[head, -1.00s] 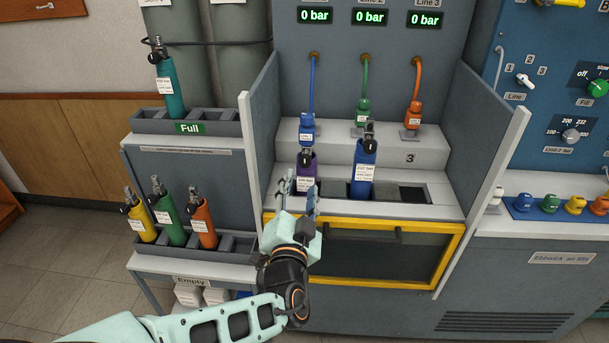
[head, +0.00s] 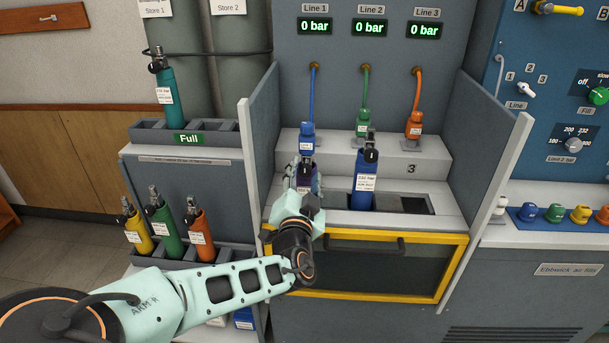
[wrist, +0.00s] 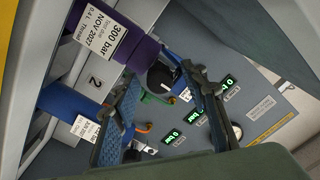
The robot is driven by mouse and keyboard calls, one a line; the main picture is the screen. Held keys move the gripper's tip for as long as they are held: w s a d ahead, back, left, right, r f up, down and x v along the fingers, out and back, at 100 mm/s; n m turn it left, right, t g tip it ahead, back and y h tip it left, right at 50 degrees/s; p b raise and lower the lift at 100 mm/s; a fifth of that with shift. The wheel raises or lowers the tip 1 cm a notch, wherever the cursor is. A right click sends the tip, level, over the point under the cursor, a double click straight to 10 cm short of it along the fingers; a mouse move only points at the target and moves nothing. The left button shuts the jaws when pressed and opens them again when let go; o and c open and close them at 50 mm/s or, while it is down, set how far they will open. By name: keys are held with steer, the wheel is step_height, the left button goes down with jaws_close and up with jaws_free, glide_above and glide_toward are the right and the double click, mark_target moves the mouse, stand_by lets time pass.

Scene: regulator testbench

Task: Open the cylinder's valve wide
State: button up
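The purple cylinder (head: 306,176) stands in the left slot of the bench, mostly hidden behind my gripper in the head view. In the wrist view the purple cylinder (wrist: 128,40) shows a white 300 bar label. Its black valve knob (wrist: 160,76) lies between my fingertips, with no clear contact visible. My gripper (head: 303,178) is at the top of this cylinder; in the wrist view the gripper (wrist: 165,95) has its two fingers apart. A blue cylinder (head: 365,185) with a black valve stands in the middle slot.
Blue (head: 307,138), green (head: 362,122) and orange (head: 414,125) hose connectors rest on the step behind the slots. Grey side panels (head: 258,150) flank the bay. All three line displays (head: 370,28) read 0 bar. The right slot (head: 417,205) is empty.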

jaws_close()
steer(key=n+p, duration=0.1)
steer(key=n, duration=0.3)
steer(key=shift+r+n+p, duration=0.1)
steer(key=shift+n+p, duration=0.2)
steer(key=shift+p, duration=0.05)
steer(key=n+p, duration=0.2)
steer(key=n, duration=0.4)
steer(key=n+p, duration=0.2)
steer(key=n, duration=0.4)
steer(key=shift+n, duration=0.4)
steer(key=n+p, duration=0.2)
steer(key=n, duration=0.4)
steer(key=shift+n, duration=0.3)
